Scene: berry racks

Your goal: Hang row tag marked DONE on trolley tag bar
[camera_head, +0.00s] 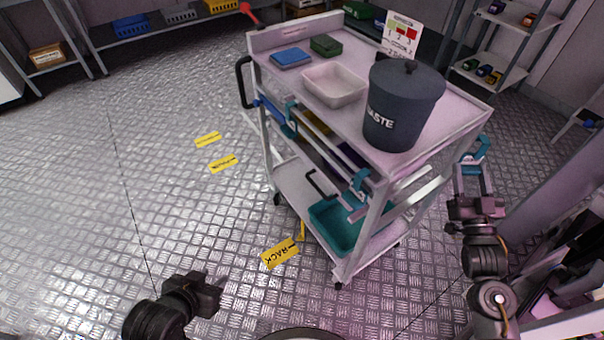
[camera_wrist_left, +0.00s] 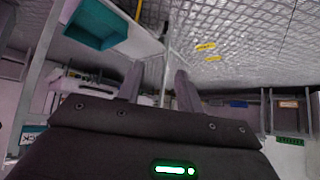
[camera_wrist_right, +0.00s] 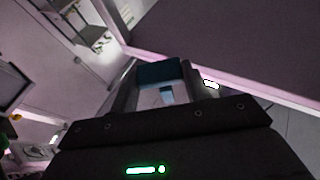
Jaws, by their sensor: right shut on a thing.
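The trolley (camera_head: 455,108) stands in the middle of the head view. A white rail (camera_head: 425,200) runs along its right end; I cannot tell whether it is the tag bar. My right gripper (camera_head: 472,172) is shut on a teal hooked tag (camera_head: 482,148), held just right of the trolley's right end, apart from it. The teal piece also shows between the fingers in the right wrist view (camera_wrist_right: 158,73). No DONE marking is readable on it. Other teal hooked pieces hang on the trolley's near side (camera_head: 290,117) and corner (camera_head: 361,183). My left gripper (camera_wrist_left: 157,85) is open and empty, low over the floor.
A dark WASTE bin (camera_head: 385,125), a white tray (camera_head: 335,97) and blue and green boxes are on the trolley top. A teal crate (camera_head: 318,215) sits on its lower shelf. Racks line the back. Floor to the left is clear, with yellow markings (camera_head: 222,163).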

